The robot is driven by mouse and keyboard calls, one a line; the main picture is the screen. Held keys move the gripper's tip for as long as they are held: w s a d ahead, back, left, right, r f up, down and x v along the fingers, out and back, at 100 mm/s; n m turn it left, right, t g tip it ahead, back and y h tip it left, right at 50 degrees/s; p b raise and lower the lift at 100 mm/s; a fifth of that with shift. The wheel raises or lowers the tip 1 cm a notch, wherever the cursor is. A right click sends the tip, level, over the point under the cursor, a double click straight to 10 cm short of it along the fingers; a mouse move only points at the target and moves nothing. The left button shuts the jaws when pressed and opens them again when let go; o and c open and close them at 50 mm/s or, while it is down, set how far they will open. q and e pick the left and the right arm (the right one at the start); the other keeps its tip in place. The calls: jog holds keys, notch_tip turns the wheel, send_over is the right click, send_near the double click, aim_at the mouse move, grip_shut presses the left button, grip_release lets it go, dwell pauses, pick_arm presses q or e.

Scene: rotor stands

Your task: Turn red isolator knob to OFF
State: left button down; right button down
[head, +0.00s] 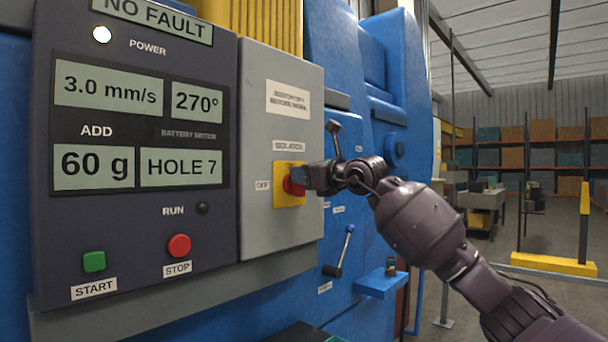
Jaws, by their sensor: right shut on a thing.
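The red isolator knob (291,186) sits on a yellow plate (285,203) on the grey isolator box (279,110). My right gripper (305,180) comes in from the right and is shut on the knob. The gripper hides much of the knob and the right part of the plate, so I cannot tell which way the knob points. My left gripper is not in view.
Left of the box is a dark panel (134,235) with displays, a lit power lamp (102,35), a green START button (94,261) and a red STOP button (179,246). Levers (340,252) stick out from the blue machine below and above my gripper.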

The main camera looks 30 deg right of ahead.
jog(key=n, duration=0.2)
jog(key=a+n, duration=0.1)
jog(key=n, duration=0.1)
jog(key=shift+s+f+n, duration=0.15)
jog(key=shift+f+n, duration=0.05)
jog(key=shift+n, duration=0.1)
jog(key=n, duration=0.2)
jog(key=n+b, duration=0.1)
jog(key=shift+s+a+f+n, duration=0.1)
jog(key=shift+a+f+n, duration=0.15)
jog(key=shift+f+n, duration=0.15)
jog(key=n, duration=0.3)
jog(key=shift+a+f+b, duration=0.2)
jog(key=shift+f+b, duration=0.15)
jog(key=shift+b, duration=0.05)
jog(key=n, duration=0.3)
jog(key=shift+s+a+f+b, duration=0.1)
jog(key=shift+f+b, duration=0.15)
jog(key=shift+b, duration=0.05)
jog(key=shift+f+n, duration=0.15)
jog(key=shift+n, duration=0.65)
jog(key=c, duration=1)
grip_release()
jog(key=shift+c, duration=0.2)
